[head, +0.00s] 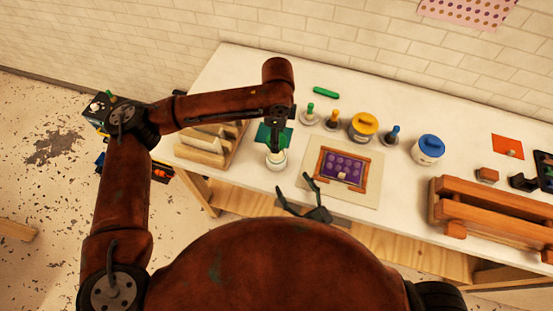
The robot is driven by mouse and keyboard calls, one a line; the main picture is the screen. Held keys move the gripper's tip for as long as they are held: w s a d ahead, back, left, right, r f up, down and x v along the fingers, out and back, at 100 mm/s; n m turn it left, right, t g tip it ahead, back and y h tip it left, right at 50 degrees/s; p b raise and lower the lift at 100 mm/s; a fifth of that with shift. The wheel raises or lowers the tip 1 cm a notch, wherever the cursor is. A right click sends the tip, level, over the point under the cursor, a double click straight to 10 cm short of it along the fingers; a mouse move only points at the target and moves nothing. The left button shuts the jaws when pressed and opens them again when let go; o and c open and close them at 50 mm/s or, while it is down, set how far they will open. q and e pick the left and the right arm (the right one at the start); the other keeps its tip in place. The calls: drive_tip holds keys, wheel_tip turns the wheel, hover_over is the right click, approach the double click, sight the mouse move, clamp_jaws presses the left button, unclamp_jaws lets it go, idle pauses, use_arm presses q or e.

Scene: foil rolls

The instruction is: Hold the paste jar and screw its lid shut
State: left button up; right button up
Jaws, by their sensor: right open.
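A small white jar (276,162), which looks like the paste jar, stands on the bench below the end of my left arm. My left gripper (276,148) points down at its top. Its fingers are small and dark, so I cannot tell whether they touch or grip the jar. The jar's top is partly hidden, and I cannot make out a separate lid on it. My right gripper (292,182) is open and empty, its two dark fingers spread near the front edge of the bench, right of and nearer than the jar.
A pale mat with a wooden-framed purple tray (343,167) lies right of the jar. Behind stand a yellow-lidded pot (364,124), a blue-lidded pot (428,148) and several knobbed tools. A wooden rack (205,148) is left; a slatted wooden holder (490,205) is right.

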use_arm(q)
drive_tip(key=shift+s, duration=0.1)
use_arm(e)
drive_tip(key=x, duration=1)
drive_tip(key=shift+w+a+r, duration=0.1)
drive_tip(key=shift+w+a, duration=0.1)
drive_tip(key=shift+w, duration=0.1)
drive_tip(key=shift+c, duration=0.3)
drive_tip(key=c, duration=1.7)
use_arm(q)
hover_over(277, 155)
drive_tip(key=shift+f, duration=2.45)
use_arm(e)
drive_tip(key=shift+c, duration=0.2)
